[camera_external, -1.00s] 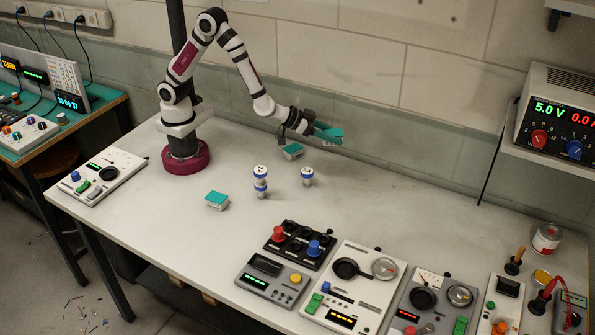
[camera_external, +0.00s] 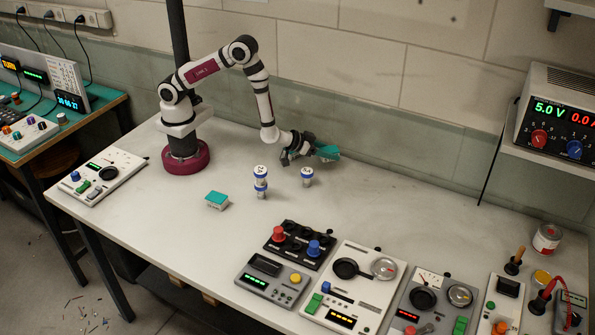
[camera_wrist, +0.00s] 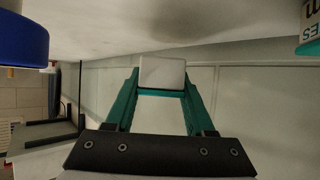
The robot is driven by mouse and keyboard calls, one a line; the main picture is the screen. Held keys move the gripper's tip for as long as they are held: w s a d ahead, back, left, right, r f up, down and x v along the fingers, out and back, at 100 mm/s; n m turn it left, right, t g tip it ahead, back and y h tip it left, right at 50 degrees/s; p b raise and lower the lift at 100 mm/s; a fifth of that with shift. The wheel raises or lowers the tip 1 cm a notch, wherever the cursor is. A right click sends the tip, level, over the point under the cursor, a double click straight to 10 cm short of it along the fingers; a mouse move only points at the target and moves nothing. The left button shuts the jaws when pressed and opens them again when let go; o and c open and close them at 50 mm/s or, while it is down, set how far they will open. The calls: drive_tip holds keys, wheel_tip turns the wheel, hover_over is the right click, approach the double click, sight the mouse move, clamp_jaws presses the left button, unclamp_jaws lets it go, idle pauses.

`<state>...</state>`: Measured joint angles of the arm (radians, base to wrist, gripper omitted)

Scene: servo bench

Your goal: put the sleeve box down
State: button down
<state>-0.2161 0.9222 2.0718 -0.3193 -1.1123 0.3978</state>
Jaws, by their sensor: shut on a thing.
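My gripper (camera_external: 327,153) is low over the back of the bench, to the right of the arm's base. Its teal fingers point to the right in the external view. In the wrist view my gripper (camera_wrist: 162,90) is shut on a small box (camera_wrist: 162,72), the sleeve box, with a pale face and a teal edge. The bench top shows beyond the box with a soft shadow and a small gap. In the external view the fingers mostly hide the held box, so I cannot tell its exact height.
A teal-topped white box (camera_external: 217,201) stands in front. Part of another teal box (camera_wrist: 311,35) shows in the wrist view. The bench right of my gripper is clear.

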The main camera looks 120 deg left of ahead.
sight(328, 167)
drive_tip(key=shift+f, duration=1.9)
drive_tip(key=shift+f, duration=0.1)
drive_tip(key=shift+c, duration=1.3)
unclamp_jaws()
